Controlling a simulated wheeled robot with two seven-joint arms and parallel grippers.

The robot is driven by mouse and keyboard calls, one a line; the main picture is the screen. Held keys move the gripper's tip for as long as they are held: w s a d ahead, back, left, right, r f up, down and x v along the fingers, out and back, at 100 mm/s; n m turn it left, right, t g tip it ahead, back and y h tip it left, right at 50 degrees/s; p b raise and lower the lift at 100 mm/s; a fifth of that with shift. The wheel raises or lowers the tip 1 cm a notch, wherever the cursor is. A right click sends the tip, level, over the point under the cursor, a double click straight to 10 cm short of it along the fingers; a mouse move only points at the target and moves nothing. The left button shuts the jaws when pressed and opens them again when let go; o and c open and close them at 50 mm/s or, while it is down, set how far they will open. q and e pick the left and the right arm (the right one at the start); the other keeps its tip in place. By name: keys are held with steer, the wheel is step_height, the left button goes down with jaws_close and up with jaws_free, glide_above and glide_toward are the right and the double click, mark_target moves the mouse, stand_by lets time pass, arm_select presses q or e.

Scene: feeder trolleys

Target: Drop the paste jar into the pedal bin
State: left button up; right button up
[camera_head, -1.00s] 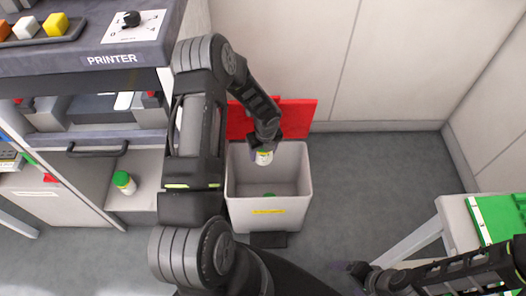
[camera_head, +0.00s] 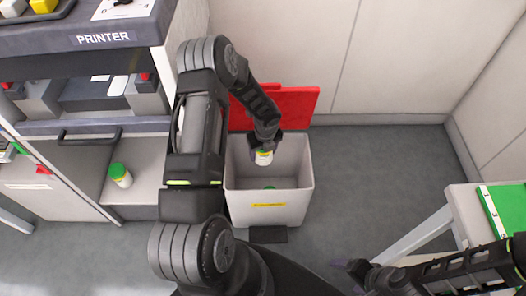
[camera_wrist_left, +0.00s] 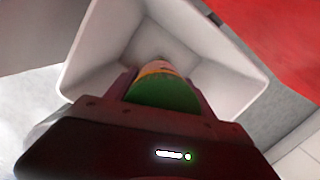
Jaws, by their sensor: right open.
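The paste jar (camera_head: 264,157), white with a yellow-green band, is in my left gripper (camera_head: 265,147). My left gripper is shut on it and holds it above the open mouth of the pedal bin (camera_head: 268,214). In the left wrist view, the jar's green lid (camera_wrist_left: 163,95) shows between the fingers, with the bin's pale walls (camera_wrist_left: 94,65) around and below. The bin's red lid (camera_head: 293,105) stands open behind it. A green-topped item (camera_head: 268,187) lies inside the bin, partly hidden by its front wall. My right gripper (camera_head: 360,273) is open and empty at the lower right.
Another green-lidded jar (camera_head: 120,175) stands on a low shelf at the left, under the printer bench (camera_head: 100,40). A pale table (camera_head: 462,215) with a green board (camera_head: 505,212) is at the right. The floor between bin and table is clear.

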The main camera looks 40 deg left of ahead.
arm_select(q)
steer(key=o, duration=0.5)
steer(key=shift+r, duration=0.1)
steer(key=r, duration=0.5)
steer(key=r+p, duration=0.1)
steer(key=r, duration=0.1)
steer(key=shift+s+d+r, duration=0.25)
steer(key=shift+d+r, duration=0.05)
steer(key=shift+d, duration=0.1)
stand_by(0.5)
